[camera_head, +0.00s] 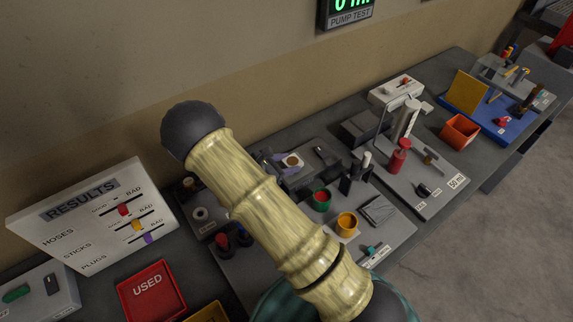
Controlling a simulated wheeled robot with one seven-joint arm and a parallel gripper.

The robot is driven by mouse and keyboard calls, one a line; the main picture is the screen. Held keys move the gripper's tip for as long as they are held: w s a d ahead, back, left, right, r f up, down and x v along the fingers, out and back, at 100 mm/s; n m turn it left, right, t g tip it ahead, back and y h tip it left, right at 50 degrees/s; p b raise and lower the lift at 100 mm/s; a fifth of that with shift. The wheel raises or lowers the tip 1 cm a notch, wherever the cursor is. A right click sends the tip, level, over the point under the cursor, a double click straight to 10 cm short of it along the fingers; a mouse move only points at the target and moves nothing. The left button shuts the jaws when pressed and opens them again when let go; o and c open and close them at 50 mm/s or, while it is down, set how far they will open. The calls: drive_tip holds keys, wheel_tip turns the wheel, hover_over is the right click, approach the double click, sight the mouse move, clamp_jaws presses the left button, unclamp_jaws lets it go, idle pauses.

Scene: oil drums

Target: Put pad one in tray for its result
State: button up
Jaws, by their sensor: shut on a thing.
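My arm hides the rest of the gripper. A red tray marked USED (152,290) lies at the lower left. A yellow tray (207,314) beside it is cut off by the bottom edge, and its label is not readable.
A RESULTS board (95,215) with sliders for hoses, sticks and plugs stands at the left. Green (319,199) and yellow (346,224) cups, a syringe stand (404,125) and an orange box (460,131) stand to the right. Much bench is behind my arm.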

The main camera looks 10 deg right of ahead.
drive_tip(key=shift+f, duration=0.5)
drive_tip(key=shift+f, duration=0.3)
drive_tip(key=o, duration=0.9)
drive_tip(key=shift+o, duration=0.2)
drive_tip(key=b+v, duration=0.1)
drive_tip(key=v, duration=0.3)
drive_tip(key=b+v, duration=0.1)
drive_tip(key=v, duration=0.3)
drive_tip(key=b+v, duration=0.1)
drive_tip(key=v, duration=0.3)
drive_tip(key=shift+s, duration=0.3)
